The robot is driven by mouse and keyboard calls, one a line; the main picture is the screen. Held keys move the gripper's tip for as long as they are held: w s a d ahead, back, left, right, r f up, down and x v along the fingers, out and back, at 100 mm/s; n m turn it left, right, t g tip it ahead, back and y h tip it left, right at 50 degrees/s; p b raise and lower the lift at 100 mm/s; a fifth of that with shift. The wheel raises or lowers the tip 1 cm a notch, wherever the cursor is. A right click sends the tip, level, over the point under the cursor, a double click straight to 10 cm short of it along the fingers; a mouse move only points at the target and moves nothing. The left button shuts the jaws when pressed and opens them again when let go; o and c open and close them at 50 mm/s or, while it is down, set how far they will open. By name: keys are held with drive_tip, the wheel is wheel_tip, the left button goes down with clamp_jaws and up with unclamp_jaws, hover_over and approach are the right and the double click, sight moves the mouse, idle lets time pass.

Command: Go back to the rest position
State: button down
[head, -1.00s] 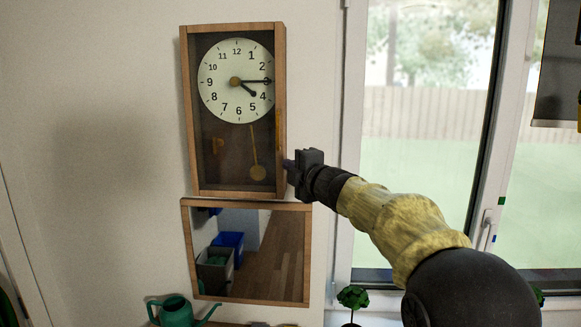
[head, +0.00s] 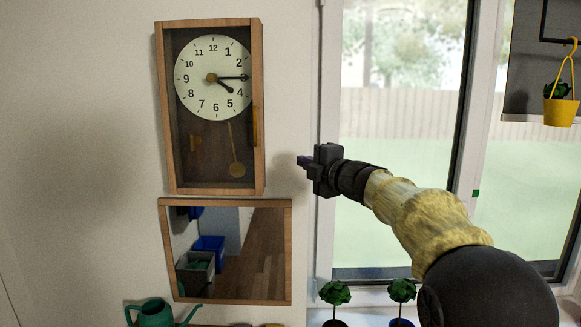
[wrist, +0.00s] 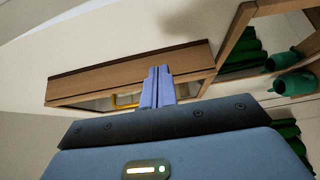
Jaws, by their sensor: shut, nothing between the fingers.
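My gripper (head: 304,161) is to the right of the wall clock, apart from it, in front of the window frame's left edge. Its two purple-blue fingers (wrist: 157,88) are together with nothing between them in the wrist view. The wooden wall clock (head: 257,100) has a white dial, a pendulum and a brass handle (head: 254,126) on its right edge. Its glass front looks closed. The wrist view shows the clock's wooden side (wrist: 130,72) beyond the fingers, with the yellow handle (wrist: 127,100) partly behind them.
A wood-framed mirror (head: 225,298) hangs below the clock. A green watering can (head: 153,314) stands at the bottom left. Small potted plants (head: 335,292) stand below the window (head: 400,180). A yellow hanging pot (head: 560,110) is at the upper right. The wall left of the clock is bare.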

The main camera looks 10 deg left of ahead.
drive_tip(key=shift+d, duration=0.15)
drive_tip(key=s+d+f+m+g+h, duration=0.1)
drive_tip(key=s+d+f+m+h, duration=0.35)
drive_tip(key=d+f+m, duration=0.5)
drive_tip(key=s+d+f+m+h, duration=0.3)
drive_tip(key=d+f+m+h, duration=0.35)
drive_tip(key=f, duration=0.55)
drive_tip(key=s+d+f+m+g, duration=0.1)
drive_tip(key=s+f+m+g, duration=0.2)
drive_tip(key=s+f, duration=0.3)
drive_tip(key=s+d+f+m+g, duration=0.2)
drive_tip(key=s+f, duration=0.4)
drive_tip(key=s, duration=0.6)
drive_tip(key=s+d+f+m+g+h, duration=0.1)
drive_tip(key=s+f+m+g, duration=0.3)
drive_tip(key=s, duration=0.5)
wheel_tip(320, 180, down, 3)
drive_tip(key=shift+d+r+m+g+b, duration=0.1)
drive_tip(key=shift+d+m+g+b, duration=0.3)
drive_tip(key=shift+m, duration=0.3)
